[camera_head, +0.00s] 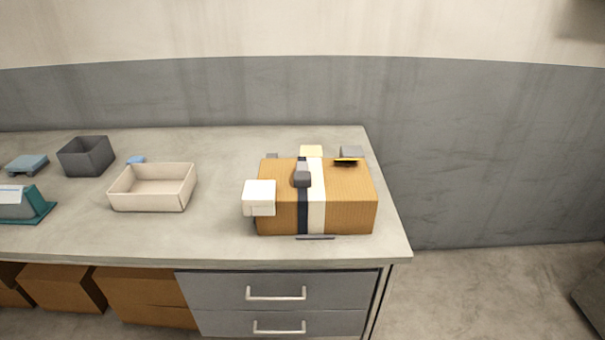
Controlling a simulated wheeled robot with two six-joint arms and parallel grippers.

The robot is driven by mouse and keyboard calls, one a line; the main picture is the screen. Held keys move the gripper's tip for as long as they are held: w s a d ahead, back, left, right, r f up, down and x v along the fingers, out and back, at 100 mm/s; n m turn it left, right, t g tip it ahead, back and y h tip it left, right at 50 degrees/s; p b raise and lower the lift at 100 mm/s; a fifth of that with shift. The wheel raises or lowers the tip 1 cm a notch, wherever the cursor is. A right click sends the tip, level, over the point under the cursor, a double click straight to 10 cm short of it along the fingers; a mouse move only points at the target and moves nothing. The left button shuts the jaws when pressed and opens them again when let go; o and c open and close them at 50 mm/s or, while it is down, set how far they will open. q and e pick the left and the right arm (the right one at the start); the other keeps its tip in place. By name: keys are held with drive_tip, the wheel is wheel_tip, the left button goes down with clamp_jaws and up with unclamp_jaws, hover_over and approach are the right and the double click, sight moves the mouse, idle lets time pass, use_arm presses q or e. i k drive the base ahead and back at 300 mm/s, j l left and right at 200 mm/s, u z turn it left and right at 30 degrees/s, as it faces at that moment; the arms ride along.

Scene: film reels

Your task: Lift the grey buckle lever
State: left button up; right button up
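The grey buckle lever (302,175) sits on top of a wood-coloured box (346,205), at the right end of the counter. It lies over a dark blue strap (303,212) that runs over the box's top and down its front, beside a cream band (317,210). The lever looks low against the top; its exact angle is too small to tell. Neither of my grippers shows in the head view.
A white block (259,197) stands against the box's left front corner. A beige tray (153,187) and dark bin (86,156) are further left. Bare counter (222,190) lies between tray and box.

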sight(301, 165)
drive_tip(key=i+l+z, duration=0.2)
drive_tip(key=l+z, duration=0.3)
drive_tip(key=i+l+z, duration=0.25)
drive_tip(key=l+z, duration=0.2)
drive_tip(key=i+l+z, duration=0.35)
drive_tip(key=z, duration=0.15)
drive_tip(key=i+l+z, duration=0.45)
drive_tip(key=i+l+u, duration=0.15)
drive_tip(key=i+u, duration=0.35)
drive_tip(key=i+j+u, duration=0.2)
drive_tip(key=u, duration=0.3)
drive_tip(key=i+u, duration=0.75)
drive_tip(key=u, duration=0.25)
drive_tip(key=i+l+u, duration=0.2)
drive_tip(key=u, duration=0.3)
drive_tip(key=i+u, duration=0.2)
drive_tip(key=u, duration=0.25)
drive_tip(key=i+u, duration=0.2)
drive_tip(key=u, duration=0.25)
drive_tip(key=i+l+u, duration=0.15)
drive_tip(key=u, duration=0.25)
drive_tip(key=i+l+u, duration=0.15)
drive_tip(key=u, duration=0.3)
drive_tip(key=i+l+u, duration=0.1)
drive_tip(key=l+u, duration=0.15)
drive_tip(key=u, duration=0.2)
drive_tip(key=i+l+u, duration=0.4)
drive_tip(key=u, duration=0.25)
drive_tip(key=l, duration=0.1)
